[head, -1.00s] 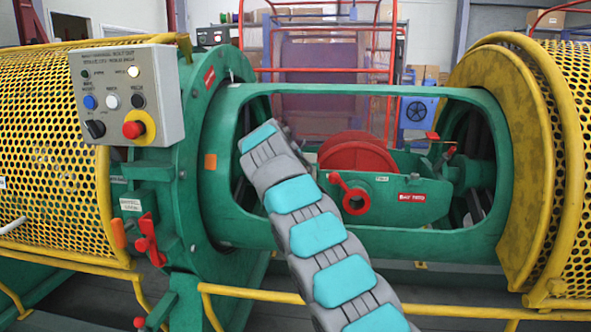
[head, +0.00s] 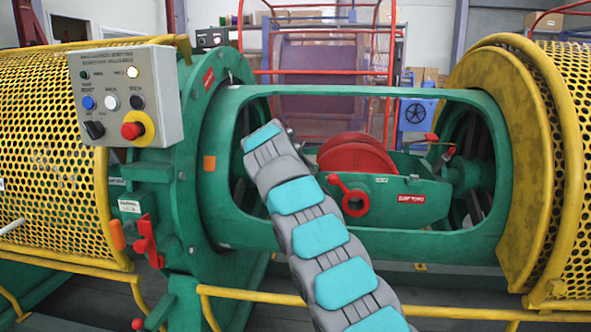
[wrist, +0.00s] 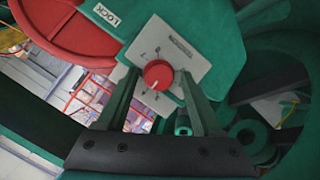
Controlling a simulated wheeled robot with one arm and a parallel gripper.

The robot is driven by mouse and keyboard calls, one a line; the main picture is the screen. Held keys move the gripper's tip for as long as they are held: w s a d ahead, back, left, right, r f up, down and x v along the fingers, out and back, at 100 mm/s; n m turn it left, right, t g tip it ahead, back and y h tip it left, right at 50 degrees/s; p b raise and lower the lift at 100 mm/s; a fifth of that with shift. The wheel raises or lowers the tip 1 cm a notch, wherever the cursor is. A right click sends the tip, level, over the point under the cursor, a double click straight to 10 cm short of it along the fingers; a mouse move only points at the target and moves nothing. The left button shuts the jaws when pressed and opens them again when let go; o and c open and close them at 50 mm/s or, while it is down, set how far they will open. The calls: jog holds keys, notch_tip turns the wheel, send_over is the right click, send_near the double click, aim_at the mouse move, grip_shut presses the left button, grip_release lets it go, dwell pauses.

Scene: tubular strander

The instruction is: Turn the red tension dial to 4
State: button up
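The red tension dial (wrist: 158,74) sits on a pale plate (wrist: 178,52) fixed to a green panel in the wrist view. Small marks show around the dial, but I cannot read its setting for certain. My gripper (wrist: 157,80) is open, with one finger on each side of the dial. Gaps show between the fingers and the dial, and nothing is held. In the head view my arm reaches into the green frame's opening, and the gripper and the dial cannot be made out there.
The green cradle frame (head: 350,92) surrounds my arm. Inside it are a red reel (head: 355,158) and a red handle (head: 354,201). A grey control box (head: 125,95) stands to the left. Yellow mesh guards (head: 45,150) flank the frame.

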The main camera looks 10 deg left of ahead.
jog(key=shift+s+r, duration=0.1)
jog(key=shift+r, duration=0.05)
jog(key=shift+b+v, duration=0.55)
jog(key=shift+v, duration=3.2)
